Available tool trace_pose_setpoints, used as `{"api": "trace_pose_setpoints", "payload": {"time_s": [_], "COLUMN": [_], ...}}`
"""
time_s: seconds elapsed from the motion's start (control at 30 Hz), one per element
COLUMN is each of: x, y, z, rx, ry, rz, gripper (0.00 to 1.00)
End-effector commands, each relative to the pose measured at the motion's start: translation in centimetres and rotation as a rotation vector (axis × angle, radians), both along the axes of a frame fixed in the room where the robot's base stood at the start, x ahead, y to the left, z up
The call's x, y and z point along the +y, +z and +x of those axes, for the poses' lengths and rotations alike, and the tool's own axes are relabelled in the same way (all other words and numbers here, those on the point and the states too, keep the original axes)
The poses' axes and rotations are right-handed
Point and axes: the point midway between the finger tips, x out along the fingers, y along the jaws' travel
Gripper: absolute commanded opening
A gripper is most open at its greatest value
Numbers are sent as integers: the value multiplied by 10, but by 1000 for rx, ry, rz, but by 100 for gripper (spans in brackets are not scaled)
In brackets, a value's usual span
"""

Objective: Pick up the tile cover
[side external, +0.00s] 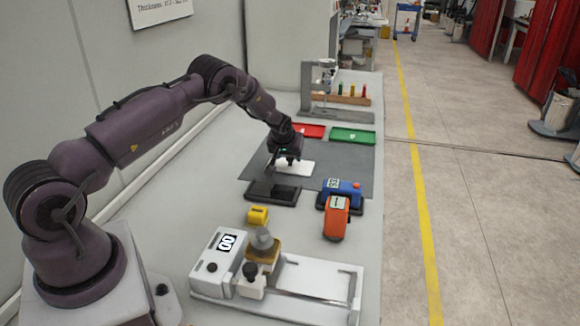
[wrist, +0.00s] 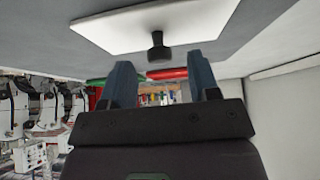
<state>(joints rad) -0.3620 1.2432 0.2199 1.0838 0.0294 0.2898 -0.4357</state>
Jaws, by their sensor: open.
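The tile cover appears to be a flat white plate (side external: 303,168) with a black knob. It lies on the dark grey mat in the side view. In the wrist view the white plate (wrist: 100,32) fills the upper middle, with its black knob (wrist: 157,50) standing out from it. My gripper (side external: 289,162) is over the plate in the side view. In the wrist view my gripper (wrist: 163,72) is open, with its two fingers apart and the knob lined up between them, just beyond the tips. Contact cannot be told.
A black tray (side external: 261,195) lies just in front of the plate. Red (side external: 310,132) and green (side external: 352,135) trays are behind the mat (side external: 345,160). A blue and orange device (side external: 338,215) is at the right, a yellow block (side external: 258,214) and a white machine (side external: 215,262) in front.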

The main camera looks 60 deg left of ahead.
Motion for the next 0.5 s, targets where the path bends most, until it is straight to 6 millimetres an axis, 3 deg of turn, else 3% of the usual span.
{"api": "trace_pose_setpoints", "payload": {"time_s": [0.2,0.47,0.5], "x": [8,8,8], "y": [-17,-18,-18], "z": [8,8,8], "rx": [1,1,1], "ry": [-1,-1,-1], "rz": [0,0,0], "gripper": [56,56,51]}}
